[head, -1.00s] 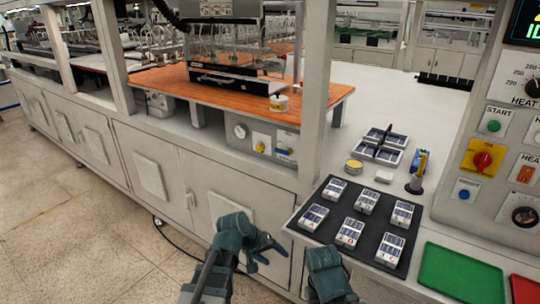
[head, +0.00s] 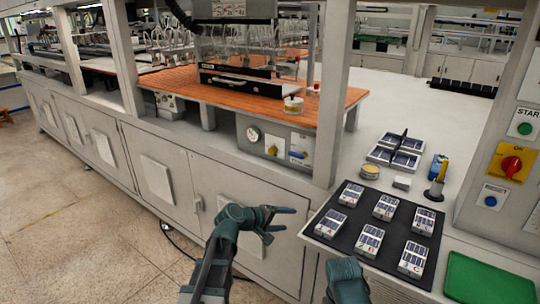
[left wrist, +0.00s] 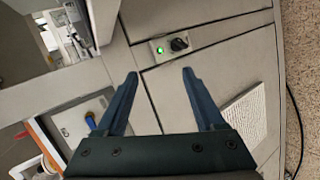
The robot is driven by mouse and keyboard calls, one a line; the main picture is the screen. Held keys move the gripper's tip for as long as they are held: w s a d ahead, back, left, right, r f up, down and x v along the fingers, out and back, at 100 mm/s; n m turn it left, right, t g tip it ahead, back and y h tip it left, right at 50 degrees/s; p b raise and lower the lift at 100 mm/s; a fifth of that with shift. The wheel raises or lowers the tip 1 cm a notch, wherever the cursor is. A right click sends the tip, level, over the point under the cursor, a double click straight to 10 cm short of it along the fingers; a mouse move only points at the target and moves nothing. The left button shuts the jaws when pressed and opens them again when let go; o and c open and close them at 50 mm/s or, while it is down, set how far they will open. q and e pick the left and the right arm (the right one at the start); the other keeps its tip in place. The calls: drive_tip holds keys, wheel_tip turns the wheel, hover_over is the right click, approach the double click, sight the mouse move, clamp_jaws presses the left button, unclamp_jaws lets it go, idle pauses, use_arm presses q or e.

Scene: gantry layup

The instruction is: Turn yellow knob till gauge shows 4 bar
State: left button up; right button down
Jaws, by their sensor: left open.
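In the head view a grey panel sits under the orange work surface. It has a round white gauge (head: 253,133) on the left, the yellow knob (head: 272,150) in the middle and a blue handle (head: 298,154) on the right. The gauge's needle is too small to read. My left gripper (head: 287,220) is open and empty in front of the cabinet doors, below the panel and apart from it. The left wrist view shows its two fingers (left wrist: 162,88) spread with nothing between them. Part of my right arm shows at the bottom; its fingers do not.
A black mat (head: 334,228) with several small white-and-blue blocks lies on the counter to the right. A green tray (head: 475,279) is at the lower right. A post (head: 333,100) rises right of the panel.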

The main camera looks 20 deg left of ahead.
use_arm(q)
drive_tip(key=w+a+r+n+t, duration=0.5)
drive_tip(key=w+a+r+n, duration=0.1)
drive_tip(key=w+a+r, duration=0.15)
drive_tip(key=n+t+y, duration=0.3)
drive_tip(key=n, duration=0.3)
approach(271, 152)
drive_tip(key=x, duration=0.8)
drive_tip(key=shift+w+d+b, duration=0.1)
drive_tip(key=shift+w+b, duration=0.1)
drive_tip(key=shift+b, duration=0.1)
clamp_jaws()
